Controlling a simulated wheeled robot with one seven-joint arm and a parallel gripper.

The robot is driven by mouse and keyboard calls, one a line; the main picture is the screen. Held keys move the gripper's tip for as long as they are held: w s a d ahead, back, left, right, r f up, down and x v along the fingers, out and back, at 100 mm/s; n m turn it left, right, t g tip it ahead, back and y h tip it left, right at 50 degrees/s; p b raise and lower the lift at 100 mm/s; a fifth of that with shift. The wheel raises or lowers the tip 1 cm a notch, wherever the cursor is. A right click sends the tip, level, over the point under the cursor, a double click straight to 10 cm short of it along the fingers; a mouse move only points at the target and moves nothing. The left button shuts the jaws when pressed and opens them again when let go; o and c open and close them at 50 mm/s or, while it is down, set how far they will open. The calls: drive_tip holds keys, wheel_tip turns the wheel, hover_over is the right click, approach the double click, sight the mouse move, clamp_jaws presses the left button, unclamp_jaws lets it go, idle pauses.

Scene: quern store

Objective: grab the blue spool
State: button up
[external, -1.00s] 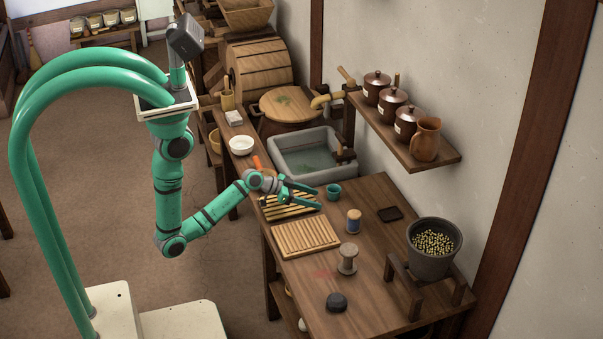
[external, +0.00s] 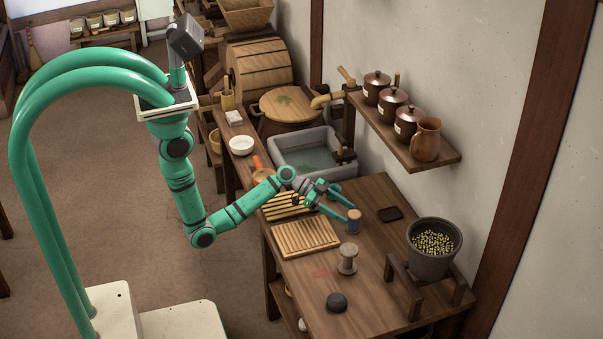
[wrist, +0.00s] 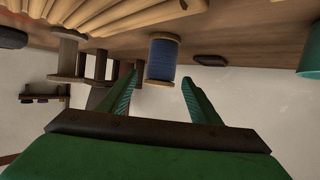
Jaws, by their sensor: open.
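The blue spool (external: 354,222) stands upright on the wooden counter, with pale wooden ends and blue thread. In the wrist view the blue spool (wrist: 162,60) shows just beyond and between the fingertips. My gripper (external: 348,203) is open and reaches over the counter from the left, its fingertips close to the spool. In the wrist view my gripper (wrist: 160,78) has a finger on each side, with nothing held between them. I cannot tell whether a fingertip touches the spool.
A bare wooden spool (external: 347,259) and a dark round lump (external: 336,302) stand nearer on the counter (external: 385,265). A slatted board (external: 305,239) lies to the left. A small dark tray (external: 390,214) and a pot of grain (external: 433,262) are to the right. A teal cup (wrist: 309,58) shows in the wrist view.

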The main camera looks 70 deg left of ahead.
sight(354, 217)
drive_tip(key=x, duration=0.5)
drive_tip(key=shift+c, duration=0.4)
drive_tip(key=c, duration=0.9)
